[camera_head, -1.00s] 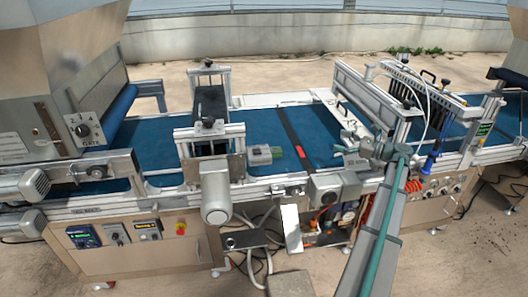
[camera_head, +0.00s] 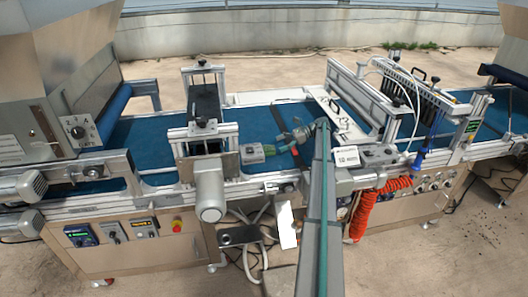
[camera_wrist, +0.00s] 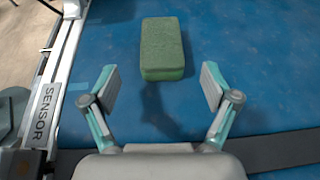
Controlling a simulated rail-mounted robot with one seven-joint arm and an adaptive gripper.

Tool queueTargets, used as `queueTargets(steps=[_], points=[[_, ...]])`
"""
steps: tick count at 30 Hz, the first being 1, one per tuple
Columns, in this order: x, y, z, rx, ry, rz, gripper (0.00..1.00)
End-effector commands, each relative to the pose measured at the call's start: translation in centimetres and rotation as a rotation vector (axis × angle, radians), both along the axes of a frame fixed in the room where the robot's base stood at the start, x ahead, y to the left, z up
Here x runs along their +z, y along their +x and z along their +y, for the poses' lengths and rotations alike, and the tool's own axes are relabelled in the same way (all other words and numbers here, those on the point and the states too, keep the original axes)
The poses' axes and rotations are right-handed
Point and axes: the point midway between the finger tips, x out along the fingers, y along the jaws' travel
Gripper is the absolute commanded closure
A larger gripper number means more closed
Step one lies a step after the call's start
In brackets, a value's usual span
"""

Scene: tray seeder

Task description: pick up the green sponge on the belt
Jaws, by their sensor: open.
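The green sponge (camera_wrist: 162,48) is a block lying flat on the blue belt (camera_wrist: 255,65) in the wrist view, ahead of the fingertips and roughly centred between them. In the head view the sponge (camera_head: 270,150) is a small green patch beside a grey box. My gripper (camera_wrist: 157,85) is open and empty, its two fingers spread to either side of the sponge's near end without touching it. In the head view my gripper (camera_head: 284,142) is over the belt just right of the sponge. Its height above the belt is hard to tell.
A metal rail labelled SENSOR (camera_wrist: 48,105) runs along the left in the wrist view. In the head view the small grey box (camera_head: 252,154) sits left of the sponge, with a frame (camera_head: 205,133) across the belt beyond it. A larger gantry (camera_head: 385,95) stands to the right.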

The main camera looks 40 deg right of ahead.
Motion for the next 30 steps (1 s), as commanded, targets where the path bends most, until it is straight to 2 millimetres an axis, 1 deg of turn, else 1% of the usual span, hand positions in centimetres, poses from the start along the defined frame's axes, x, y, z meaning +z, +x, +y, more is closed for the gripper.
queueTargets(steps=[1, 5, 17, 26, 30], points=[[-0.7, 0.4, -0.3, 0.009, 0.001, 0.011, 0.14], [-1.3, 0.6, 0.2, 0.017, 0.002, 0.02, 0.14], [-2.7, 2.2, 3.6, 0.016, 0.002, 0.019, 0.14], [-3.0, 2.4, 3.8, 0.014, 0.0, 0.018, 0.14], [-2.9, 2.4, 3.8, 0.014, 0.001, 0.018, 0.37]])
